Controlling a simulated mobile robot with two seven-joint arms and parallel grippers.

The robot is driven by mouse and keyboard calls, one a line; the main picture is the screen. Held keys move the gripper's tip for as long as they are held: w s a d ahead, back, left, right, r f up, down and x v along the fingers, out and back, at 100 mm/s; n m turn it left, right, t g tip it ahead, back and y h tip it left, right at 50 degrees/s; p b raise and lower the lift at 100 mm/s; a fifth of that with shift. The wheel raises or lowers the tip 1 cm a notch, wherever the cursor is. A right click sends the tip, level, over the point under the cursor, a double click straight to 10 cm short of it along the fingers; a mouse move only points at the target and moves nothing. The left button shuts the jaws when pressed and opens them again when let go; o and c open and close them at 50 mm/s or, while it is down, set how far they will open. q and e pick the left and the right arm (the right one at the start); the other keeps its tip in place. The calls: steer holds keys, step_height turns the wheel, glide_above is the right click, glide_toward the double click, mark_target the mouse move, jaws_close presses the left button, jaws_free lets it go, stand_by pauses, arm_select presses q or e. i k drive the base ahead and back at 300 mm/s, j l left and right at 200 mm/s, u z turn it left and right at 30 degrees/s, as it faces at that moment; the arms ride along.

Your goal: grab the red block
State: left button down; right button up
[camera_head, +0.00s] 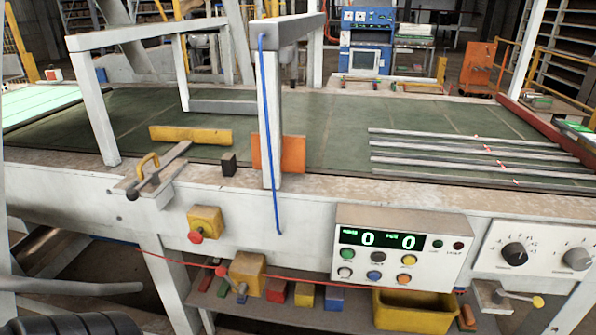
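A small red block (276,290) sits on the low shelf under the machine table, in a row with other coloured blocks. It is right of a larger yellow box-shaped part (247,272) and left of a yellow block (304,294). A blue block (334,298) stands further right in the row. A thin red cable passes in front of the row. Neither of my grippers can be made out in this view.
An orange block (292,154) stands on the green table surface (345,125) behind a white post. A long yellow block (190,134) lies to its left. A control box (400,248) hangs on the table's front, above a yellow bin (414,312). Metal rods (470,158) lie at right.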

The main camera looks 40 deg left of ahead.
mark_target(277, 289)
steer(key=u, duration=1.6)
steer(key=i+j, duration=0.15)
steer(key=i, duration=0.25)
